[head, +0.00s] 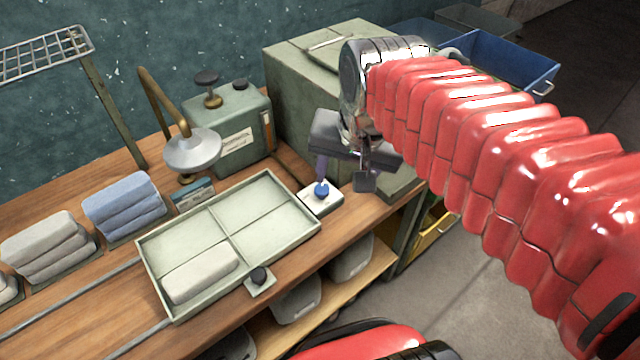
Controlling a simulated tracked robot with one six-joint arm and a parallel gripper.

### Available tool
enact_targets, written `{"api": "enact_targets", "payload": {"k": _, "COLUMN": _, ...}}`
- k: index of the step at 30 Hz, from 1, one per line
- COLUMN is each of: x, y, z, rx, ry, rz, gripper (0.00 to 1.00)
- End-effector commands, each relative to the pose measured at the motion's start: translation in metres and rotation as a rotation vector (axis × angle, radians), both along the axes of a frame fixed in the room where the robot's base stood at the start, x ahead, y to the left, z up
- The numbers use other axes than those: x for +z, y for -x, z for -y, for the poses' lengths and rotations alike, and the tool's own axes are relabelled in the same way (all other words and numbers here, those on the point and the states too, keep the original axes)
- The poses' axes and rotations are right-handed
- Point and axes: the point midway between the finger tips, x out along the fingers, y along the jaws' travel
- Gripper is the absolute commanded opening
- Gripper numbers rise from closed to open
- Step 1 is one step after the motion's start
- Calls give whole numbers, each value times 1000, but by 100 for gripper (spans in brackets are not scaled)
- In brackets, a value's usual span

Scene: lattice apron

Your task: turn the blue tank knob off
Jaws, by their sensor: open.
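The blue tank knob (322,190) is a small round blue knob on a white square base (321,202) on the wooden bench, just right of the divided tray. My gripper (343,182) hangs above the bench from the red-sleeved arm. It is open and empty, with one finger behind the blue knob and the other to its right. Whether a finger touches the knob cannot be told from this view. Which way the knob is turned is too small to make out.
A pale green divided tray (283,184) holds a grey folded cloth (200,274); a black knob (259,275) sits at its front edge. A green tank (243,135), a lamp (193,150) and a large green case (290,75) stand behind. Blue folded cloths (124,207) lie left.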

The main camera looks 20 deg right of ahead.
Motion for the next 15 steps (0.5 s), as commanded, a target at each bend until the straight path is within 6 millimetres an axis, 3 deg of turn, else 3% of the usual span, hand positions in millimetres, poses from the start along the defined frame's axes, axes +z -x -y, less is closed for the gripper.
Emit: {"api": "enact_targets", "payload": {"k": 15, "x": -6, "y": -71, "z": 1, "rx": -532, "ry": -133, "rz": -170, "gripper": 49}}
